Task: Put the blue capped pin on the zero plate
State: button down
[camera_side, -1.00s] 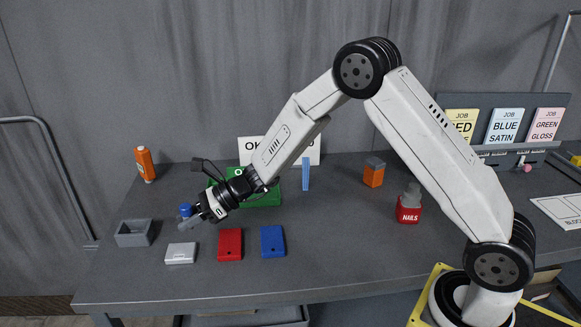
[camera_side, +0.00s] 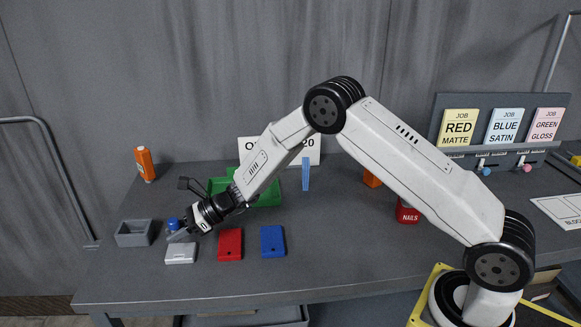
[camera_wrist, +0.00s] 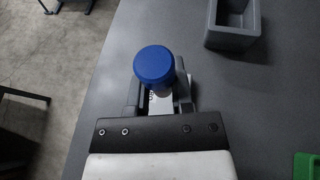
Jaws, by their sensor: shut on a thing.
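The blue capped pin (camera_side: 172,223) is held in my gripper (camera_side: 179,236), cap upward. In the wrist view its round blue cap (camera_wrist: 154,66) stands above the fingers of my gripper (camera_wrist: 157,96) and hides most of the shaft. The light grey plate (camera_side: 181,257), which appears to be the zero plate, lies flat near the table's front left. My gripper is just above its back edge. In the wrist view a white patch with dark lettering (camera_wrist: 155,106) shows between the fingers. I cannot tell whether the pin touches the plate.
A grey open box (camera_side: 133,234) stands left of the plate. Red (camera_side: 230,244) and blue (camera_side: 273,241) plates lie to its right. A green tray (camera_side: 268,195) is behind, partly hidden by my arm. An orange bottle (camera_side: 145,164) stands at the back left.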

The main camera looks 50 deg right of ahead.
jog(key=shift+w+f, duration=0.1)
jog(key=shift+f, duration=1.5)
jog(key=shift+f, duration=0.1)
jog(key=c, duration=0.5)
grip_release()
jog(key=v, duration=1.2)
